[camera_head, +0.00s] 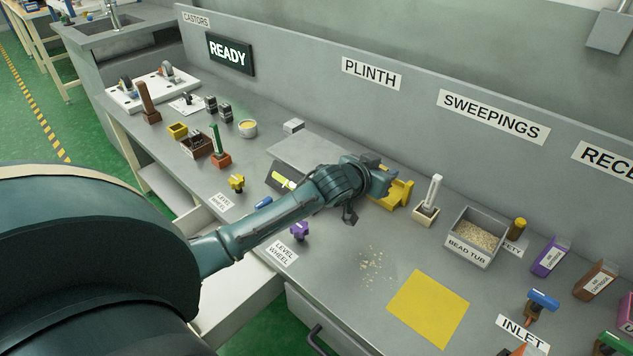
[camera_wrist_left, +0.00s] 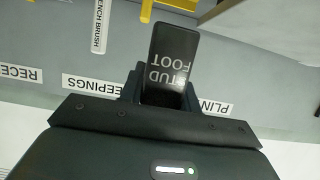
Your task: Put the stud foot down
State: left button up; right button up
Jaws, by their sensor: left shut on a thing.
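The stud foot is a dark block with white lettering, and it shows in the left wrist view (camera_wrist_left: 172,60), upside down. My left gripper (camera_wrist_left: 165,95) is shut on its lower end. In the head view my left gripper (camera_head: 372,178) is over the back of the bench, below the PLINTH sign (camera_head: 371,74). There the stud foot cannot be made out, and whether it touches the bench is unclear. A flat grey plate (camera_head: 300,150) lies left of the gripper, partly hidden by my arm. My right gripper is not in view.
A yellow bracket (camera_head: 398,196) stands close to the gripper. Right of it are a white brush in a holder (camera_head: 430,198) and the bead tub (camera_head: 474,238). Spilled beads (camera_head: 371,266) and a yellow mat (camera_head: 428,308) lie in front. A purple knob (camera_head: 299,230) stands near my forearm.

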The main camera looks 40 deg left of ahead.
pick_arm(q)
notch_tip(320, 180, down, 10)
jog(key=shift+r+b, duration=0.1)
jog(key=shift+b, duration=1.1)
jog(key=shift+f, duration=0.3)
jog(key=o, duration=1)
jog(key=shift+r, duration=0.1)
